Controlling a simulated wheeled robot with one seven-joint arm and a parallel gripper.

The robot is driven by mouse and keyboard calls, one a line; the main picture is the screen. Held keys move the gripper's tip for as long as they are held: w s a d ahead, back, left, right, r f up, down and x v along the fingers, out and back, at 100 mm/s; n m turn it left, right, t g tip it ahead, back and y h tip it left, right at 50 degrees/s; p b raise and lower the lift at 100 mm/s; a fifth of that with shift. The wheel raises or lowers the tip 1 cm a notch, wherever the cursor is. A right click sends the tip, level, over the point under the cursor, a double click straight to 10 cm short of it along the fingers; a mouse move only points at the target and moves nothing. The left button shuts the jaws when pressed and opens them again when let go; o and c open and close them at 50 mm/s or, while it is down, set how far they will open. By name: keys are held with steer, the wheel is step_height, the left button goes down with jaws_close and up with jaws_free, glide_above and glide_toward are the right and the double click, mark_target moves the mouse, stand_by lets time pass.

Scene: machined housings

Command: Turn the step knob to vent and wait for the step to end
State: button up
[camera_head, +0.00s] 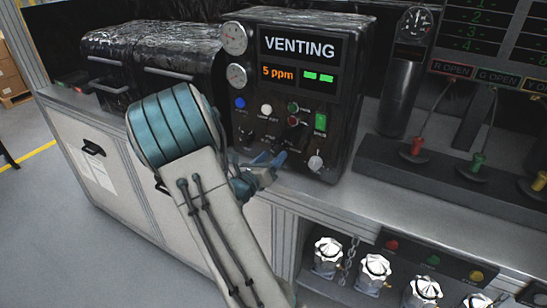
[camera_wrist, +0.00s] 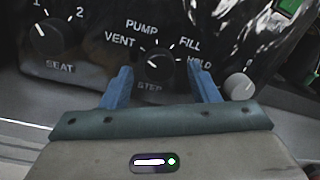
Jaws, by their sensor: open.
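The black step knob (camera_wrist: 159,67) is on the dark panel in the wrist view, with VENT, PUMP, FILL and HOLD marked around it. Its white pointer mark is on its left side, toward VENT. My gripper (camera_wrist: 160,76) is open, with its blue fingers apart on either side of the knob's lower part. I cannot tell whether they touch it. In the head view my gripper (camera_head: 268,168) is low in front of the black control box (camera_head: 345,75). The box's display (camera_head: 299,47) reads VENTING, with 5 ppm (camera_head: 278,72) and two green bars below.
The seat knob (camera_wrist: 50,38) is left of the step knob, and a pale knob (camera_wrist: 239,86) is close on the right. Two gauges (camera_head: 235,38) are on the box's left side. Right of the box, a rack holds red (camera_head: 417,146), green and yellow-tipped parts.

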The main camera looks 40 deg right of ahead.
steer(key=b+v, duration=0.2)
steer(key=v, duration=1)
steer(key=shift+s+a, duration=0.15)
steer(key=shift+a, duration=0.05)
steer(key=s+a+f+m+g+y, duration=0.1)
steer(key=s+m+g+y, duration=0.65)
steer(key=s+m, duration=0.65)
steer(key=a+r+m+t+y, duration=0.2)
steer(key=a+m+y, duration=0.3)
steer(key=a, duration=0.3)
steer(key=s+a+r+m+t+y, duration=0.1)
steer(key=a+r+m+t+y, duration=0.1)
steer(key=a+m+y, duration=0.3)
steer(key=a+m, duration=0.2)
steer(key=shift+a+m+t, duration=0.3)
steer(key=shift+a+t, duration=0.05)
steer(key=shift+a, duration=0.05)
steer(key=shift+s, duration=0.1)
